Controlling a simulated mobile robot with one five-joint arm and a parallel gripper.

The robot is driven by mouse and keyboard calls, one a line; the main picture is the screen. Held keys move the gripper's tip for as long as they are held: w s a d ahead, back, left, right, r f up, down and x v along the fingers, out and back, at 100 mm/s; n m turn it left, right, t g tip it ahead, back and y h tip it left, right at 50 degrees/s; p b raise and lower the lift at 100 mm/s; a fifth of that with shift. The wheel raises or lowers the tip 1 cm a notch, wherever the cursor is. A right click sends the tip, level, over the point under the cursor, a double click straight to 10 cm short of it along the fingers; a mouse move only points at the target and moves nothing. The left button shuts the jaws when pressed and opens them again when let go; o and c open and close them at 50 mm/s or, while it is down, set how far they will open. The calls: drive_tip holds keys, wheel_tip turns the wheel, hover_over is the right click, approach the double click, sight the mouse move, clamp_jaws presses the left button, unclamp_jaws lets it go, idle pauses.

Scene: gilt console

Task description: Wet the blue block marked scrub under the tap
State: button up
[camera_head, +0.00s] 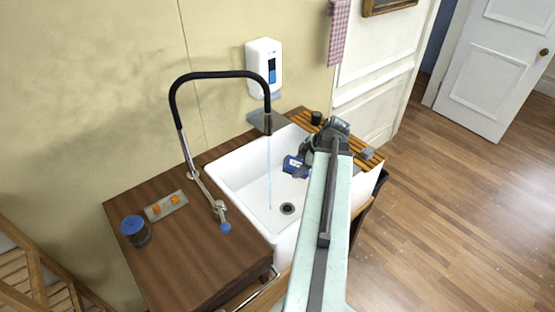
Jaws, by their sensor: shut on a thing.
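The blue block (295,167) has a white label on it, too small to read. It is over the white sink (228,178), to the right of the water stream. My gripper (306,160) is shut on the block at its right side; my own arm hides part of the hold. The black tap (222,75) arches over the sink from the left. A thin stream of water (269,168) falls from its spout into the basin. The block and the stream look apart.
A wooden counter (190,240) lies left of the sink, with a blue-lidded jar (134,230) and a plate with orange knobs (165,206). A slatted wooden rack (350,141) at the right holds a dark cup (316,118) and a grey block (367,153). A white dispenser (263,66) hangs behind.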

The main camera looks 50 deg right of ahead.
idle(0.5)
drive_tip(key=s+r+p, duration=0.2)
drive_tip(key=s, duration=0.1)
drive_tip(key=s+r+p, duration=0.1)
drive_tip(key=r+p, duration=0.1)
drive_tip(key=shift+s+d, duration=0.3)
drive_tip(key=shift+d, duration=0.05)
drive_tip(key=shift+s, duration=0.2)
drive_tip(key=shift+f, duration=0.1)
